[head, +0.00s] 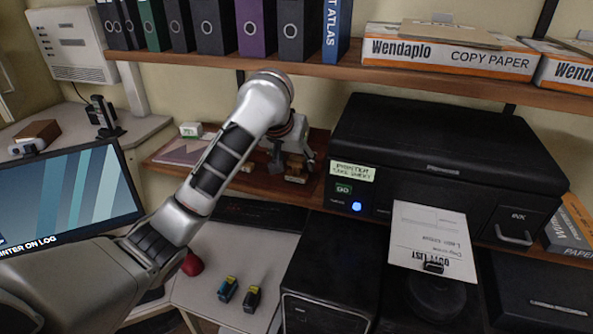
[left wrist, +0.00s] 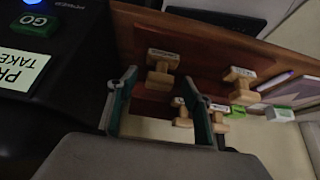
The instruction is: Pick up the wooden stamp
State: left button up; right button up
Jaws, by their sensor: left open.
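Several wooden stamps stand on the brown wooden shelf. In the left wrist view, one stamp (left wrist: 163,68) is just ahead of my left gripper's fingertips, a second (left wrist: 182,114) shows close to the right finger, and two others (left wrist: 238,76) (left wrist: 219,122) lie to the right. My left gripper (left wrist: 160,88) is open, and nothing is held between its fingers. In the head view my left gripper (head: 288,163) reaches down over the shelf beside the black printer, with a stamp (head: 297,179) partly hidden by it. My right gripper is not in view.
The black printer (head: 440,150) stands right of the shelf (head: 258,186), close to my left gripper. An upper shelf (head: 420,82) with binders and paper boxes is above. A green-and-white block (head: 190,130) and a pad (head: 180,152) are at the shelf's left.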

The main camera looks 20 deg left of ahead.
aim_at(295, 161)
pick_arm(q)
jog(key=x, duration=0.3)
jog(key=shift+w+f, duration=0.1)
jog(key=shift+w, duration=0.05)
jog(key=c, duration=1.2)
